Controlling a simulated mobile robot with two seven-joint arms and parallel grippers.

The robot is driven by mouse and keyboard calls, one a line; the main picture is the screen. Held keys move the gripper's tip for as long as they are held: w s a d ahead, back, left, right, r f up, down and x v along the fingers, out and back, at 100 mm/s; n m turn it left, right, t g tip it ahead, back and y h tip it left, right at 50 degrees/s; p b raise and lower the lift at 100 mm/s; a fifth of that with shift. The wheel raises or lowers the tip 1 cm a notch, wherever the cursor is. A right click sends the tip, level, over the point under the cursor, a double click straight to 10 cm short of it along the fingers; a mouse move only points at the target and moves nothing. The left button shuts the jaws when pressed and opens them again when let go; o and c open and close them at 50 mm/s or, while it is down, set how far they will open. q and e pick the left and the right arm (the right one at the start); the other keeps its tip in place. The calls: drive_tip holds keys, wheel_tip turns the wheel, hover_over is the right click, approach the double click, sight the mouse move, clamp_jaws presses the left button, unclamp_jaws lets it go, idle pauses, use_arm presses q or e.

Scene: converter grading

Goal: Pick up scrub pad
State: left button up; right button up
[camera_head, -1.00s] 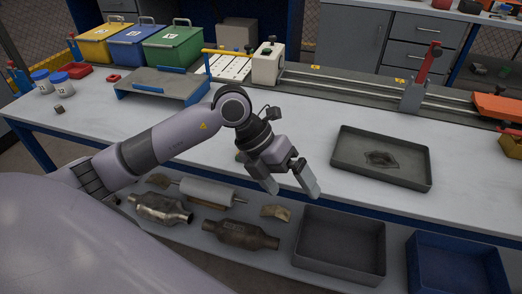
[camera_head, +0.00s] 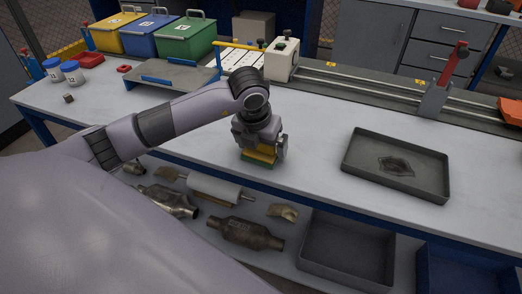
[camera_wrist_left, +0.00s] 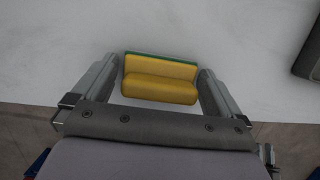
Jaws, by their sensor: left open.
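The scrub pad (camera_head: 258,160) is a yellow block with a green layer, on the white workbench near its front edge. It also shows in the left wrist view (camera_wrist_left: 160,80), between my two fingers. My left gripper (camera_head: 260,152) points down over the pad in the head view, with its fingers at either side of it. In the left wrist view the left gripper (camera_wrist_left: 160,85) is open, with small gaps visible between the fingers and the pad. The gripper partly hides the pad in the head view. My right gripper is not in view.
A dark tray (camera_head: 440,180) with a stain lies to the right on the bench. Colored lidded bins (camera_head: 187,42) and a measuring rig (camera_head: 282,60) stand at the back. A lower shelf holds converters (camera_head: 245,233) and a grey bin (camera_head: 345,250). The bench between pad and tray is clear.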

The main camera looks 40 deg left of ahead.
use_arm(q)
drive_tip(key=c, duration=0.8)
drive_tip(key=shift+w, duration=0.1)
wheel_tip(320, 180, up, 20)
drive_tip(key=shift+f+p, duration=0.1)
drive_tip(key=shift+p, duration=0.55)
drive_tip(key=o, duration=0.5)
drive_tip(key=c, duration=0.4)
